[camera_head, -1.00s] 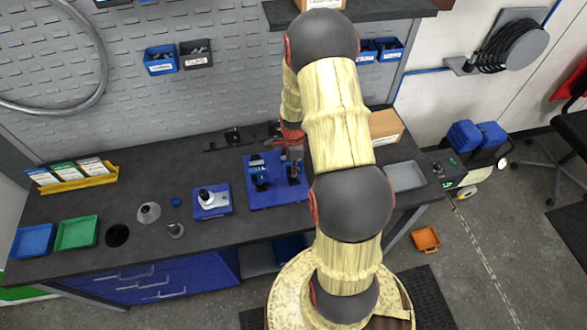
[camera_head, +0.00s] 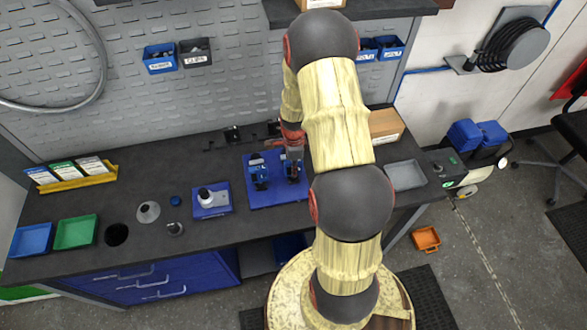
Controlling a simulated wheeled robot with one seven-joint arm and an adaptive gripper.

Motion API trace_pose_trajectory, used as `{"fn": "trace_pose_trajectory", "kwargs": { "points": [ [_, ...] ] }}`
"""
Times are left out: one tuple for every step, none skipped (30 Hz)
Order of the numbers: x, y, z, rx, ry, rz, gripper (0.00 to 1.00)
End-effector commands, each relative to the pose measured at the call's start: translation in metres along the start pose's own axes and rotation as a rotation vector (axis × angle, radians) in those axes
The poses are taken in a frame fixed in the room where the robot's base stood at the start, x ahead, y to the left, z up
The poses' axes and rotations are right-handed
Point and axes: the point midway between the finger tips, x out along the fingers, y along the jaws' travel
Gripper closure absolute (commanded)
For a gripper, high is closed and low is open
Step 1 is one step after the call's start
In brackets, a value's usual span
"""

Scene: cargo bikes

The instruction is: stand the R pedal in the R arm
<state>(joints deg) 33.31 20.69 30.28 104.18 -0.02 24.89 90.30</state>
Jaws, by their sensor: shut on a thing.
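My gripper (camera_head: 293,157) points down over the right part of a blue base plate (camera_head: 268,203) on the bench. It is shut on a small dark part, taken to be the R pedal (camera_head: 292,170), which is largely hidden by the fingers. The dark upright at the right of the plate, seemingly the R arm (camera_head: 293,180), is just below and touching or very close to it; I cannot tell which. A second blue and dark upright (camera_head: 259,175) stands on the left of the plate, apart from my gripper.
A smaller blue stand (camera_head: 212,212) with a white-topped part is left of the plate. A grey tray (camera_head: 405,176) and a cardboard box (camera_head: 384,126) are at the right. Blue (camera_head: 32,240) and green (camera_head: 76,232) trays lie far left.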

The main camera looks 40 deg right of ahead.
Motion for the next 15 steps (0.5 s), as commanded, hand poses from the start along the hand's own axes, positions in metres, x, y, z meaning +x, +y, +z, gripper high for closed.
{"fn": "trace_pose_trajectory", "kwargs": {
  "points": [
    [0.0007, -0.0003, 0.0, 0.0, 0.0, -0.001, 1.0],
    [0.0011, -0.0003, 0.0, 0.0, 0.0, -0.001, 1.0],
    [0.0015, -0.0002, 0.0, 0.0, 0.0, 0.0, 1.0],
    [0.0018, -0.0003, 0.0, 0.0, 0.0, -0.001, 1.0],
    [0.0021, -0.0003, 0.0, 0.0, 0.0, -0.001, 1.0],
    [0.0023, -0.0003, 0.0, 0.0, 0.0, -0.001, 1.0],
    [0.002, -0.0003, 0.0, 0.0, 0.0, -0.001, 1.0],
    [0.0019, -0.0003, 0.0, 0.0, 0.0, -0.001, 1.0],
    [0.0019, -0.0003, 0.0, 0.0, 0.0, -0.001, 1.0],
    [0.0019, -0.0003, 0.0, 0.0, 0.0, -0.001, 1.0],
    [0.0019, -0.0003, 0.0, 0.0, 0.0, -0.001, 1.0],
    [0.0019, -0.0003, 0.0, 0.0, 0.0, -0.001, 0.83],
    [0.0019, -0.0003, 0.0, 0.0, 0.0, -0.001, 0.82],
    [0.0019, -0.0003, 0.0, 0.0, 0.0, -0.001, 0.8],
    [0.0019, -0.0003, 0.0, 0.0, 0.0, -0.001, 0.78]
  ]
}}
